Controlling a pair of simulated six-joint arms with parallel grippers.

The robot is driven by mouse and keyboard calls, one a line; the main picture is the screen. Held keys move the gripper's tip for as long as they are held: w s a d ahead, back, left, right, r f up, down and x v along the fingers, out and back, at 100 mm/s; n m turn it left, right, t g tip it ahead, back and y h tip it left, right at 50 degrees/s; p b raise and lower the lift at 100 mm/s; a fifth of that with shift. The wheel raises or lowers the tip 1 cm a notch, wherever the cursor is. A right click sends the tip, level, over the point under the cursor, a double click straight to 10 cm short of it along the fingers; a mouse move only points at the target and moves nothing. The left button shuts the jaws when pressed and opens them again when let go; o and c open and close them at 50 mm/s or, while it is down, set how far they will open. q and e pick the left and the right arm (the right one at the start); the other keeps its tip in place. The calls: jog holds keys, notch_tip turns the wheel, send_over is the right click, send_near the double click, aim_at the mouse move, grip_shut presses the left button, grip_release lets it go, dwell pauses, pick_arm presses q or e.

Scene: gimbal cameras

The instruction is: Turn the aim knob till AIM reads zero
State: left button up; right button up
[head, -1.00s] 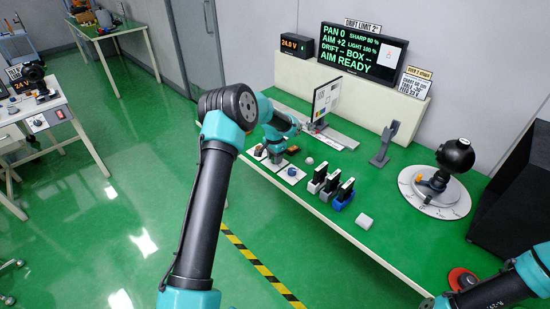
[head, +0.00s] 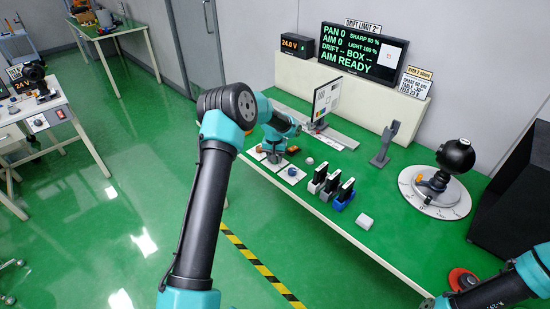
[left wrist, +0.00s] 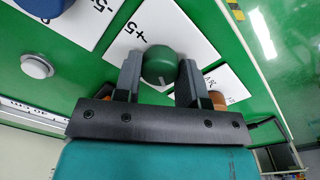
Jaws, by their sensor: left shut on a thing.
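In the left wrist view my left gripper (left wrist: 159,72) is shut on a green knob (left wrist: 160,65), one finger on each side of it. The knob has a pale index mark and sits on a white plate marked "+5" (left wrist: 135,28). In the head view my left gripper (head: 272,156) is at the row of knob plates on the bench's front edge, and the arm partly hides the knobs. The display (head: 362,52) reads PAN 0, AIM 0, SHARP 80 %, LIGHT 100 %, DRIFT --, BOX -- and AIM READY. My right arm enters at lower right; its gripper is out of frame.
A blue knob (left wrist: 40,7) on a "-5" plate and a round white button (left wrist: 37,65) are beside the green knob.

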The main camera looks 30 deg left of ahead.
dwell(0.3)
pick_arm(q)
jog(key=o, duration=0.9)
jog(key=shift+r, duration=0.1)
jog(key=r, duration=1.7)
jog(key=shift+a+r, duration=0.15)
jog(key=shift+a, duration=0.1)
